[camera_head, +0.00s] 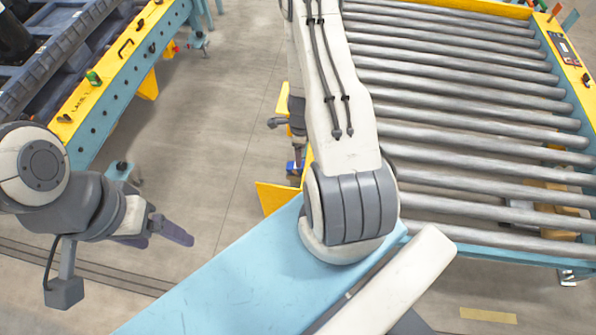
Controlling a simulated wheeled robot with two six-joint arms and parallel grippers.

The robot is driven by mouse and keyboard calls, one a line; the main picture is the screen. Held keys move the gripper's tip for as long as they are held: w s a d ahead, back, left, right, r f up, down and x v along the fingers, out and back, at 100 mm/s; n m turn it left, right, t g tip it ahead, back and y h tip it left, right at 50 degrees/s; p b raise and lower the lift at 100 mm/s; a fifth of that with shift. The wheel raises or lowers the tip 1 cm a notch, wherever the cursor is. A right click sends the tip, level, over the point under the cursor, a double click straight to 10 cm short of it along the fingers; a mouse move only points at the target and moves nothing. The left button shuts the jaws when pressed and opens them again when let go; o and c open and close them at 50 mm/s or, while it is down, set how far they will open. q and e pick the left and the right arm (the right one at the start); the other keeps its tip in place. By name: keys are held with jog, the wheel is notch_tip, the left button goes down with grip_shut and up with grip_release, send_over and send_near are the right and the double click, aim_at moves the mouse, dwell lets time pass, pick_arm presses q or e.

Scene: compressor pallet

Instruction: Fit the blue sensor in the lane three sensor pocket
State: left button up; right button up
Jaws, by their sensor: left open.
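My left gripper (157,237) is open and empty at the lower left, over the bare floor in front of the left station. The left station's yellow rail (104,75) carries small black lettering that I cannot read surely, a green part (93,77) and a black knob (66,118). The gripper is apart from the rail, below and right of it. A small blue item (294,166) shows beside my other arm; I cannot tell whether it is the sensor. I cannot make out a sensor pocket.
A roller conveyor (470,130) with yellow rails fills the right side. A dark pallet (60,50) lies on the left station. My other arm crosses the middle. Bare floor (215,130) lies between the left station and the conveyor.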

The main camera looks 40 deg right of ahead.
aim_at(291, 168)
jog(key=shift+d+f+b, duration=0.1)
jog(key=shift+f+b, duration=2.85)
jog(key=shift+f, duration=0.4)
jog(key=shift+r, duration=0.1)
grip_shut()
jog(key=shift+r, duration=0.1)
